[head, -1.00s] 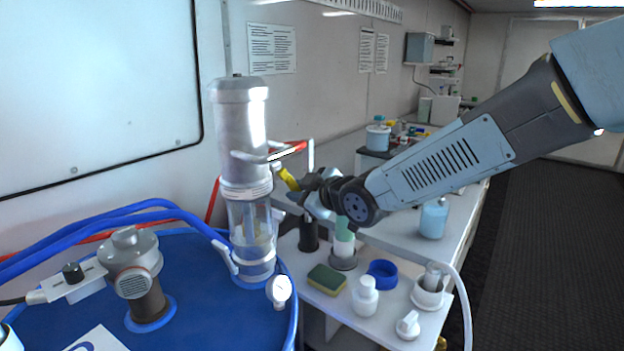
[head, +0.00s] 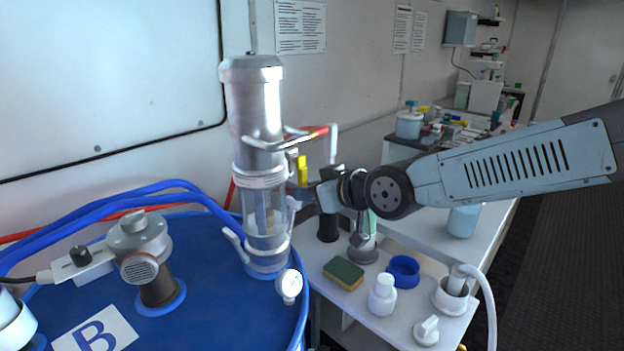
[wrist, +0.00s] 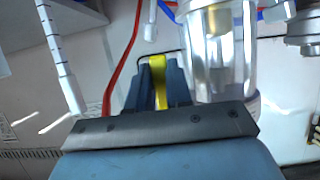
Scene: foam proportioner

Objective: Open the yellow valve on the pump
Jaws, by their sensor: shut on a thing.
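The pump (head: 258,110) is a grey and clear upright cylinder on the blue drum. Its yellow valve handle (head: 302,169) shows at the pump's right side and looks nearly upright in the head view. My gripper (head: 304,192) reaches in from the right at the handle's height. In the wrist view, my gripper (wrist: 159,92) has its two dark fingers on either side of the yellow valve handle (wrist: 158,68) and is shut on it. The clear pump body (wrist: 222,55) stands just right of the fingers. The valve's body is mostly hidden.
The blue drum (head: 210,290) carries blue hoses (head: 150,195), a grey fitting (head: 138,245) and a white gauge (head: 289,284). A white bench (head: 345,305) below my arm holds a sponge (head: 343,274), a blue ring (head: 404,271) and bottles. A red-marked handle (head: 305,136) sits above the valve.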

